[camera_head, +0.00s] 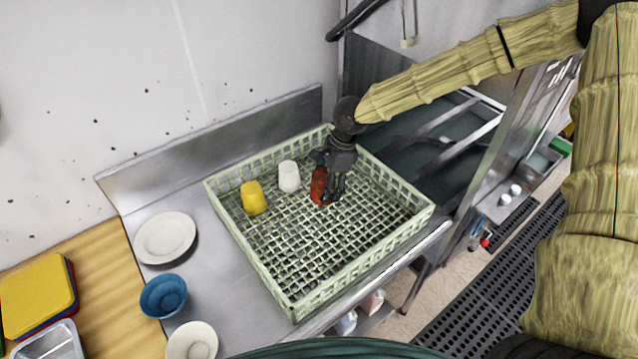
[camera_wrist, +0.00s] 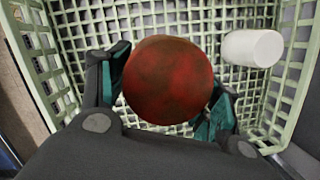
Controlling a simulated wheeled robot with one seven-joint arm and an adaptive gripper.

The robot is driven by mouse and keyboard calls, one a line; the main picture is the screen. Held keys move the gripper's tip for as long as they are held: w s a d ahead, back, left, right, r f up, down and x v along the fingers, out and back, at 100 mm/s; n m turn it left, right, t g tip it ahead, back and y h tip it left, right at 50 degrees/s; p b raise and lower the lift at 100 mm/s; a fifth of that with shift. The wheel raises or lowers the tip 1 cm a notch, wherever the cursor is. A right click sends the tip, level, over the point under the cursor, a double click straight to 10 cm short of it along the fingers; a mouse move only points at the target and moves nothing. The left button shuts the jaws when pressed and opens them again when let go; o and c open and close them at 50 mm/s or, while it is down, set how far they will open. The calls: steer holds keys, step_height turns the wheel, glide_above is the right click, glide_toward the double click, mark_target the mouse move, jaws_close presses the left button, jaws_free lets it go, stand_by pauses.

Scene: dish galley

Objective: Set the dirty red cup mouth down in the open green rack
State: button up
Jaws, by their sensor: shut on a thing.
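The dirty red cup (camera_head: 319,185) is in my gripper (camera_head: 334,187), inside the walls of the open green rack (camera_head: 268,276). In the wrist view the cup (camera_wrist: 168,80) shows a round, closed red face with dark smudges between the two fingers (camera_wrist: 168,100). That face looks like its base, so the mouth seems to point down at the rack floor. The fingers are shut on the cup's sides. I cannot tell whether its rim touches the rack's grid floor. The rack (camera_wrist: 40,60) also shows around the cup in the wrist view.
In the rack, a white cup (camera_head: 289,176) stands close left of the red cup, and a yellow cup (camera_head: 253,197) farther left. The rack's front and right are empty. A white plate (camera_head: 165,238), a blue bowl (camera_head: 163,296) and a white bowl (camera_head: 192,342) are left of the rack.

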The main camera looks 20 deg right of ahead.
steer(key=f+b, duration=0.3)
steer(key=f, duration=0.2)
steer(key=w+f+b, duration=0.1)
steer(key=f+b, duration=0.1)
steer(key=shift+a+f+b, duration=0.1)
steer(key=shift+f+b, duration=0.1)
steer(key=shift+b, duration=0.15)
steer(key=shift+b+x, duration=1)
steer(key=shift+b, duration=0.1)
steer(key=shift+d+b+x, duration=0.2)
steer(key=shift+b+x, duration=0.6)
steer(key=shift+x, duration=0.1)
steer(key=shift+d, duration=0.15)
steer(key=shift+s, duration=0.1)
